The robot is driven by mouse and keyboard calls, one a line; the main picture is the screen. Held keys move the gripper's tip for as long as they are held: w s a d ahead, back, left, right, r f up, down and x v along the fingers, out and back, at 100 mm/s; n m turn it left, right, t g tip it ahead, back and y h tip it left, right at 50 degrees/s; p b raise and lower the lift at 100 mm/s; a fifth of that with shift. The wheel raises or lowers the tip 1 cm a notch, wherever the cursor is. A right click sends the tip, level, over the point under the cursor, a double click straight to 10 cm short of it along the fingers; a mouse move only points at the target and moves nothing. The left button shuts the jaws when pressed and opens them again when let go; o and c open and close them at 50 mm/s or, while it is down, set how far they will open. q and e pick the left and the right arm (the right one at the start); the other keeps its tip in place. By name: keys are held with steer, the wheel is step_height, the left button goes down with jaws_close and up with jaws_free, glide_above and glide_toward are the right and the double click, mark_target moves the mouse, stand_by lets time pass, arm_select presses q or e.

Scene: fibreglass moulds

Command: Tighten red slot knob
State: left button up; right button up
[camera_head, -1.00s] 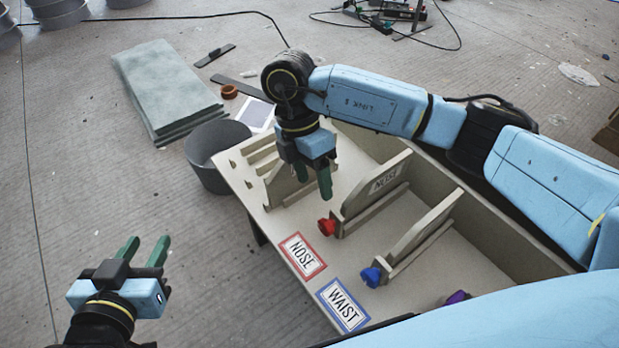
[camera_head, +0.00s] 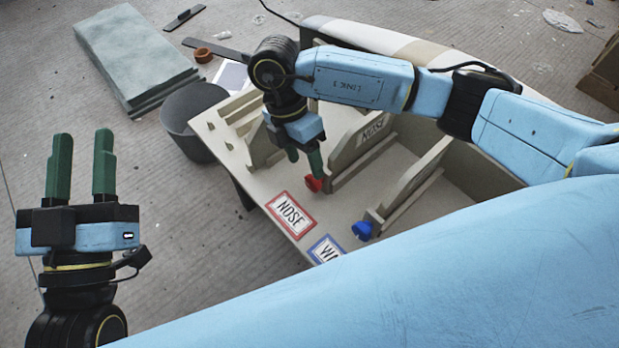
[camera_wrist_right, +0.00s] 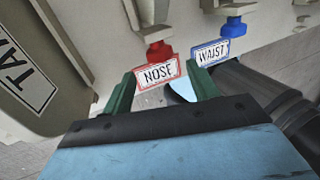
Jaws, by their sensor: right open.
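The red knob (camera_head: 313,183) sits at the front end of the slot that holds the board marked NOSE (camera_head: 366,132). It also shows in the right wrist view (camera_wrist_right: 158,50), above the red-framed NOSE label (camera_wrist_right: 159,73). My right gripper (camera_head: 304,163) is over the bench right beside the red knob, fingers pointing down. In the right wrist view its two green fingers (camera_wrist_right: 162,84) are apart, with the knob beyond and between them, and I see nothing held. My left gripper (camera_head: 82,145) is open and empty over the floor at the left, fingers up.
A slotted rack stands on the bench (camera_head: 222,140) to the left. A grey bucket (camera_head: 188,118) and stacked sheets (camera_head: 130,55) are on the floor.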

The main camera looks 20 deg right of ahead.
mark_target(309, 178)
steer(key=b+x, duration=0.1)
steer(key=x, duration=0.2)
steer(key=shift+f, duration=0.35)
arm_select(q)
steer(key=shift+s+a+r+t+h+b, duration=0.15)
steer(key=shift+s+r+t+h+b, duration=0.15)
steer(key=shift+s+r+t, duration=0.5)
steer(key=shift+s+a+r+t+h+b, duration=0.1)
steer(key=shift+s+r+t+h+b, duration=0.25)
steer(key=shift+r+t, duration=0.6)
arm_select(e)
steer(key=shift+x, duration=1)
arm_select(q)
steer(key=shift+s+f, duration=0.1)
steer(key=shift+f, duration=0.1)
arm_select(e)
steer(key=shift+r, duration=0.1)
steer(key=c, duration=1)
